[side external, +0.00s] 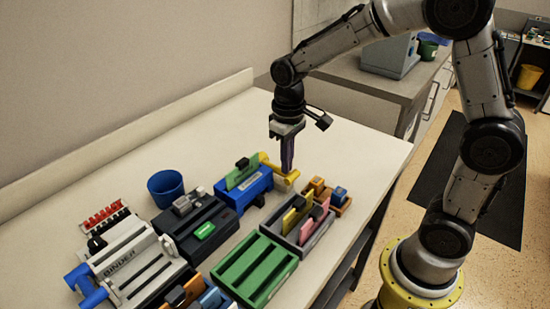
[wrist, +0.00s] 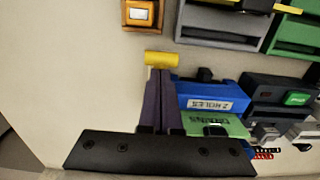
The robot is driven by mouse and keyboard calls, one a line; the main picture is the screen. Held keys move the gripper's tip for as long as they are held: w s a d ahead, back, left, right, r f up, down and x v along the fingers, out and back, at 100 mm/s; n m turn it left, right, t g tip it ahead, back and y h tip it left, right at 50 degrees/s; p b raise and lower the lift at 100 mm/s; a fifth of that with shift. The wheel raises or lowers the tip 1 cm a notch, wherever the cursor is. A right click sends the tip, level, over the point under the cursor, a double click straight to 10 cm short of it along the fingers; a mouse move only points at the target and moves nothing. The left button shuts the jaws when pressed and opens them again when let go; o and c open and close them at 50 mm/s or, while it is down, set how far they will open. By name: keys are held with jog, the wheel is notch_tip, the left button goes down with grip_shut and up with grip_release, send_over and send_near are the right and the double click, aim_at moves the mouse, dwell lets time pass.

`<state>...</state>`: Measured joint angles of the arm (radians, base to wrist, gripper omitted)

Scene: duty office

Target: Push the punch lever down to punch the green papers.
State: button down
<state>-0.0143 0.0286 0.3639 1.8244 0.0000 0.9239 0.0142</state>
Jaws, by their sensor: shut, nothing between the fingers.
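The blue hole punch (side external: 246,189) stands on the table, and its label in the wrist view (wrist: 210,103) seems to read "2 HOLES". The green papers (side external: 240,173) stand upright in the punch; they also show in the wrist view (wrist: 222,126). The yellow punch lever (side external: 289,178) sticks out at the punch's right end, with its yellow bar visible in the wrist view (wrist: 161,58). My gripper (side external: 287,169) points down, shut and empty, with its dark purple fingertips at the lever. Whether they touch it I cannot tell. In the wrist view the fingertips (wrist: 161,70) partly hide the lever.
A grey tray (side external: 284,234) with yellow and pink pieces and an orange holder (side external: 329,196) stand close to the lever. A dark device with a green button (side external: 205,230), a blue cup (side external: 166,188), a green slotted block (side external: 254,268) and a binder machine (side external: 128,262) crowd the left. The table behind is clear.

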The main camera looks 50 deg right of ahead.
notch_tip(320, 180, up, 10)
jog(key=shift+r, duration=0.2)
dwell(0.8)
jog(key=shift+r, duration=0.1)
jog(key=s+r+t, duration=0.2)
jog(key=s+r, duration=0.2)
jog(key=r, duration=0.1)
jog(key=s+f+t, duration=0.1)
jog(key=s+f, duration=0.1)
jog(key=s, duration=0.5)
jog(key=s+f+t, duration=0.2)
jog(key=s+f, duration=0.1)
jog(key=s, duration=0.4)
jog(key=shift+s+d+f+t, duration=0.25)
jog(key=shift+s+f+t, duration=0.05)
jog(key=shift+s+f, duration=0.1)
jog(key=shift+r, duration=0.1)
